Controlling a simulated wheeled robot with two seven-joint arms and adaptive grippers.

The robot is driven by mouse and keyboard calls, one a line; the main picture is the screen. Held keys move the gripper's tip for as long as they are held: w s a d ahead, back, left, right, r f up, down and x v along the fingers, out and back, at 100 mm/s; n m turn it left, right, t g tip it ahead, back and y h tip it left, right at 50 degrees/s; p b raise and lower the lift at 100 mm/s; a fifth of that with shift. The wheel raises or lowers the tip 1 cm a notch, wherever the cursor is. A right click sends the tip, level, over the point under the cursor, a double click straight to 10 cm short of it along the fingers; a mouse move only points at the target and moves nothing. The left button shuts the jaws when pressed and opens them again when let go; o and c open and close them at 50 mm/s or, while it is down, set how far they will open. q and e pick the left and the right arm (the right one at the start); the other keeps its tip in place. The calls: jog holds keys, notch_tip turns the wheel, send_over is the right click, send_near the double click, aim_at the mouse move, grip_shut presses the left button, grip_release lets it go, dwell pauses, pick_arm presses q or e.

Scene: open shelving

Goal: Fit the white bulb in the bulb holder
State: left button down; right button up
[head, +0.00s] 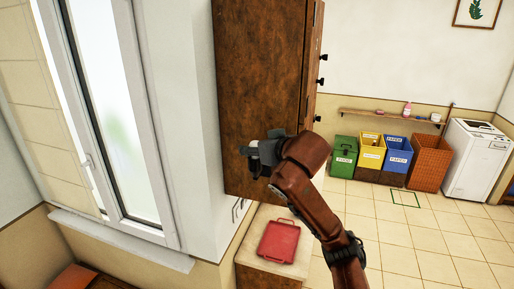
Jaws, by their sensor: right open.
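My right gripper (250,157) is raised in front of the lower part of a brown wooden cabinet (262,75). My left gripper is not in view.
A red tray (278,241) lies on a low counter (270,270) below my right arm. A window (115,110) with a sill is at left. Several bins, including a green one (344,151), and a white washing machine (472,160) stand at the far wall.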

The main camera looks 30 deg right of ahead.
jog(key=d+v, duration=0.1)
jog(key=v, duration=1.1)
jog(key=shift+a, duration=0.45)
